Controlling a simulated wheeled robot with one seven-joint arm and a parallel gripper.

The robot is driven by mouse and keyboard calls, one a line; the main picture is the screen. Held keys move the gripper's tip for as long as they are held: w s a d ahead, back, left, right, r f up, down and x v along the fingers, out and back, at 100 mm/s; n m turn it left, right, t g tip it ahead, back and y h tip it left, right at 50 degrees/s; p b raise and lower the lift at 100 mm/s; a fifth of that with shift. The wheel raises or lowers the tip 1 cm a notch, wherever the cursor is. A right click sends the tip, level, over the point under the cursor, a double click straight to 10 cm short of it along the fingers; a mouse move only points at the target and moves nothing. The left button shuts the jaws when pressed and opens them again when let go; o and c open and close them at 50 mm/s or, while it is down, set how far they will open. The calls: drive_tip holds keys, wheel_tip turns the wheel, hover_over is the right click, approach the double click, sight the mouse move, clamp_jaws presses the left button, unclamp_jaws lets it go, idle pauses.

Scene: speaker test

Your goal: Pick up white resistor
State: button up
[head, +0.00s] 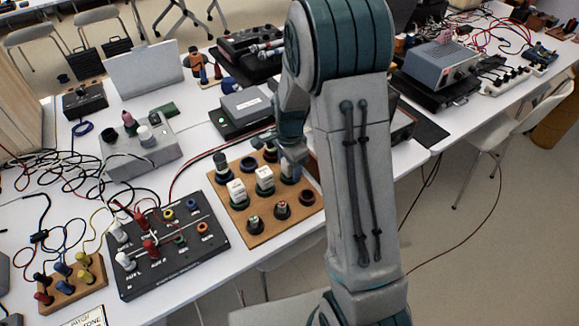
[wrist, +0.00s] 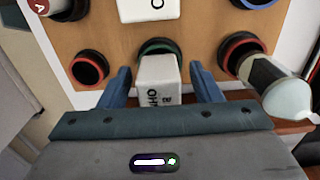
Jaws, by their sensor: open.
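The white resistor (wrist: 158,82), a white block with "OHM" lettering, stands in a green-ringed socket in the wrist view. My gripper (wrist: 160,72) is open, with one blue finger on each side of the block. I see small gaps between the fingers and the block. A second white block (wrist: 150,8) marked "C" is just beyond it. In the head view, two white blocks, one nearer (head: 236,190) and one farther (head: 264,178), stand on the wooden board (head: 228,225). My arm hides part of the board's right side, and my fingertips are not clear there.
In the wrist view, a pale-capped cylinder (wrist: 285,90) in a red-ringed socket stands close to the right finger. An empty red-ringed socket (wrist: 90,68) is at left. In the head view, a black panel with knobs (head: 165,260) lies left of the board, and cables (head: 60,165) lie farther left.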

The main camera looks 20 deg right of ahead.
drive_tip(key=shift+f, duration=0.25)
drive_tip(key=c, duration=1.1)
drive_tip(key=shift+r, duration=0.1)
